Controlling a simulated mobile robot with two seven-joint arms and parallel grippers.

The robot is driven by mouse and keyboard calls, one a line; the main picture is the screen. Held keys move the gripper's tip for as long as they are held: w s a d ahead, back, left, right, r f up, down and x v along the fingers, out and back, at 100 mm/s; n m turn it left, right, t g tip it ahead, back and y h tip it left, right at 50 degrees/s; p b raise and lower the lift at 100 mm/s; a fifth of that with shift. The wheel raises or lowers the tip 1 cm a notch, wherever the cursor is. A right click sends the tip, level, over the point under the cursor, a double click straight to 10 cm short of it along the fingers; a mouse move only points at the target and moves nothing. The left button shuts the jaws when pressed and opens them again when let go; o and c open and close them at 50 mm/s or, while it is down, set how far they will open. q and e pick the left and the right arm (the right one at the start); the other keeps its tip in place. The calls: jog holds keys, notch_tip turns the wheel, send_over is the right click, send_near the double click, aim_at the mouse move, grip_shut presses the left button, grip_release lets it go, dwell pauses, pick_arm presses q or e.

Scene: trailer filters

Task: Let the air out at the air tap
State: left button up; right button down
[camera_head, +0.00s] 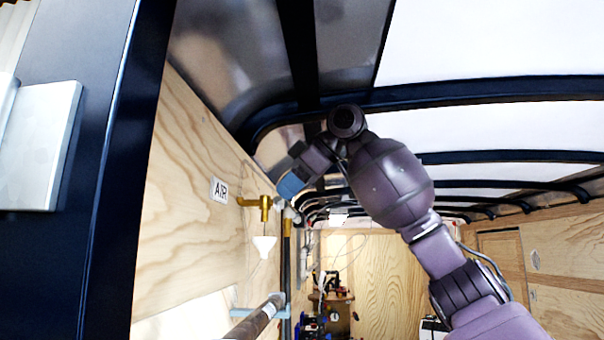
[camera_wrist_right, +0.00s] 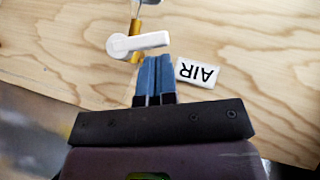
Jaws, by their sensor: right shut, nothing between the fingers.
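The brass air tap (camera_head: 258,202) sticks out from the wooden wall beside a white "AIR" label (camera_head: 219,190). A small white cone (camera_head: 264,245) hangs below the tap. In the right wrist view the tap's white lever (camera_wrist_right: 140,43) lies crosswise over the brass stem (camera_wrist_right: 137,25), and the label (camera_wrist_right: 197,73) appears upside down. My right gripper (camera_head: 289,187) is at the tap, its blue fingers shut and empty. In the wrist view its fingertips (camera_wrist_right: 155,60) are just beside the lever's handle; I cannot tell whether they touch it. My left gripper is not in view.
A dark blue frame (camera_head: 105,180) with a grey box (camera_head: 40,145) stands at the left. Dark curved roof ribs (camera_head: 450,95) pass overhead. A pipe (camera_head: 255,320) with a light blue bracket is below the tap. A cluttered bench (camera_head: 330,298) stands at the far end.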

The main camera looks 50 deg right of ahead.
jog(key=shift+w+a+f, duration=0.15)
jog(key=shift+w+f, duration=0.2)
dwell(0.3)
jog(key=shift+f+n+t+h+b, duration=0.15)
jog(key=shift+n+t+h+b, duration=0.15)
jog(key=shift+t+h+b, duration=0.15)
